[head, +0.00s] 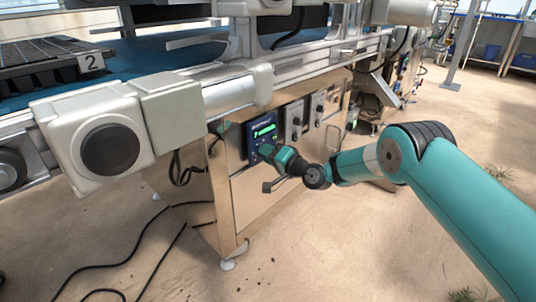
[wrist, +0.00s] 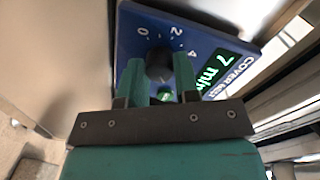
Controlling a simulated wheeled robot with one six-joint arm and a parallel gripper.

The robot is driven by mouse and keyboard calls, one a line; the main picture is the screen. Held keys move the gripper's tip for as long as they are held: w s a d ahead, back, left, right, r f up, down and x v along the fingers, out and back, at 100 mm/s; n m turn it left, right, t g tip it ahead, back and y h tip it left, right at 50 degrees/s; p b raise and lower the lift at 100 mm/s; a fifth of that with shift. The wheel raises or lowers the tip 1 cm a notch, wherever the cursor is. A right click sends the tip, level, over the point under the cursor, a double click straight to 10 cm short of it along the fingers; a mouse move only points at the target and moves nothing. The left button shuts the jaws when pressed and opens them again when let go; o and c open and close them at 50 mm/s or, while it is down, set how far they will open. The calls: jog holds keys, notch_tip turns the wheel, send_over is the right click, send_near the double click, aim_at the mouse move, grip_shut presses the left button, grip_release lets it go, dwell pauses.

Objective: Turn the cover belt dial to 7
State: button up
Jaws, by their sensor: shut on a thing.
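The cover belt panel (head: 252,128) is a blue box on the metal cabinet in the head view, with a lit green display (head: 264,131). In the wrist view the blue panel (wrist: 131,43) fills the top, tilted. Its label reads COVER BELT and its display (wrist: 222,68) shows a 7, with a unit partly hidden. The scale marks 0, 2 and 4 show around the black dial (wrist: 158,60). My gripper (wrist: 158,74) is shut on the dial, one green finger on each side. It hides the lower scale, and I cannot make out the dial's pointer. In the head view my gripper (head: 271,154) is at the panel.
Grey control boxes (head: 294,119) with knobs sit right of the blue panel. A metal handle (head: 268,187) shows below my gripper. A large housing with a black round cap (head: 110,150) juts out at left. Black cables (head: 125,255) lie on the sandy floor, which is open at right.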

jog(key=shift+s+f, duration=0.1)
dwell(0.5)
jog(key=o, duration=0.9)
jog(key=p+v, duration=0.4)
jog(key=v, duration=1.3)
jog(key=shift+d+p, duration=0.2)
jog(key=shift+p, duration=0.2)
